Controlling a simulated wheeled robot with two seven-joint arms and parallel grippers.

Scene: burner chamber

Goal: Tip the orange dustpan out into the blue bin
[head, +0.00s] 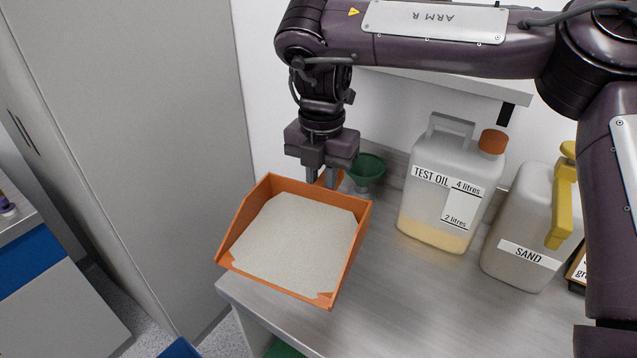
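The orange dustpan (359,243) is at the left end of the steel bench, with its front part out past the bench edge. A layer of pale sand-like grains (295,238) covers its floor, and it looks about level. My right gripper (322,178) points down at the back of the dustpan, its fingers closed on the orange handle. I cannot tell whether the dustpan touches the bench. A blue edge (180,348) at the bottom of the view, below the bench's left end, looks like the blue bin; most of it is out of frame. My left gripper is not in view.
On the bench (395,310) stand a test oil can (445,190), a sand can (527,230) with a yellow handle, and a green funnel (366,167). A shelf (450,84) is above. A grey cabinet (130,130) stands left; floor shows between.

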